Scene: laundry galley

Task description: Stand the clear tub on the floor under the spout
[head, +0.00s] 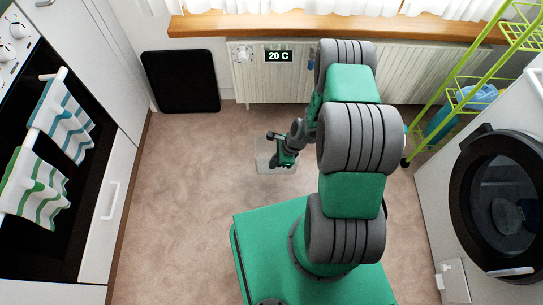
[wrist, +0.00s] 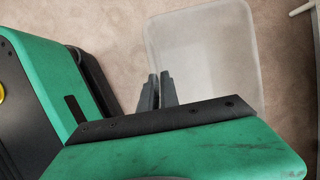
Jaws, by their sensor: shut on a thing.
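The clear tub (head: 263,160) is a pale see-through box in the middle of the head view, left of my arm. In the wrist view the tub (wrist: 205,50) fills the upper right, with floor showing beyond it. My gripper (head: 281,160) is at the tub and partly covers it. In the wrist view my gripper's fingers (wrist: 160,80) are close together at the tub's left wall, shut on it. I cannot tell whether the tub touches the floor. I cannot clearly make out a spout; a small white fitting (head: 452,278) sticks out low on the right-hand machine.
A round-doored machine (head: 500,190) stands at right. A green rack (head: 460,90) stands behind it. A radiator (head: 410,80) and a black panel (head: 180,80) line the back wall. An oven with striped towels (head: 40,185) is at left. The left floor is clear.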

